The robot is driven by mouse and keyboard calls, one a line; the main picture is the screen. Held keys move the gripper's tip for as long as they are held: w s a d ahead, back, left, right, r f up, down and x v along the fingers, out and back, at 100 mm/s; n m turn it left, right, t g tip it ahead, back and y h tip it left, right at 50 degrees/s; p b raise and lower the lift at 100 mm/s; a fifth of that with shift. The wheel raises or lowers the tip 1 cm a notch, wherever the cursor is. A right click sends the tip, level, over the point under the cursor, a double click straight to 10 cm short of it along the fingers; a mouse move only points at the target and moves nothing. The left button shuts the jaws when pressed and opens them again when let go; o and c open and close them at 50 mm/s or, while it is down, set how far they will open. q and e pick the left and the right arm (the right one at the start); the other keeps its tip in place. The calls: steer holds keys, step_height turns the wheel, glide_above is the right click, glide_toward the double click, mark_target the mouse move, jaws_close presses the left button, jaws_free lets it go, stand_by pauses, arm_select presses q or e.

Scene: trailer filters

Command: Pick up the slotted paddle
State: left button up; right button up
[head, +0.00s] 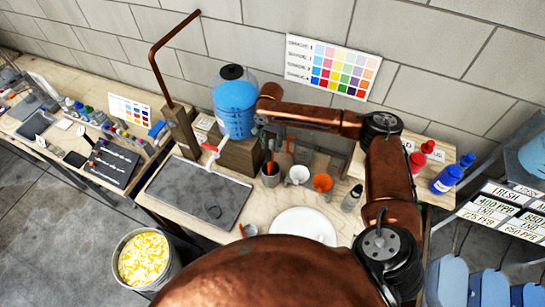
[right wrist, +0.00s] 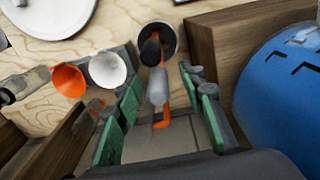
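A tool with an orange end and a pale grey grip stands in a dark cup (head: 270,174) beside the blue water tank. In the right wrist view this tool (right wrist: 158,88) rises from the cup (right wrist: 160,42) with a black rounded piece beside it. I cannot see slots, so I cannot tell for sure that it is the slotted paddle. My right gripper (head: 270,140) is above the cup. In the wrist view its green-padded fingers (right wrist: 160,92) are apart on either side of the tool, with gaps showing. My left gripper is not in view.
The blue tank (head: 235,105) on a wooden block (head: 240,155) is close beside the gripper. A white cup (head: 298,175) and an orange cup (head: 322,183) stand to the right. A grey tray (head: 180,190) and white plate (head: 303,223) lie in front.

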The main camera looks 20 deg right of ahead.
mark_target(272, 150)
steer(key=f, duration=0.1)
steer(key=f+p, duration=0.1)
steer(key=f, duration=0.3)
steer(key=shift+w+d, duration=0.1)
steer(key=shift+d, duration=0.15)
jaws_close()
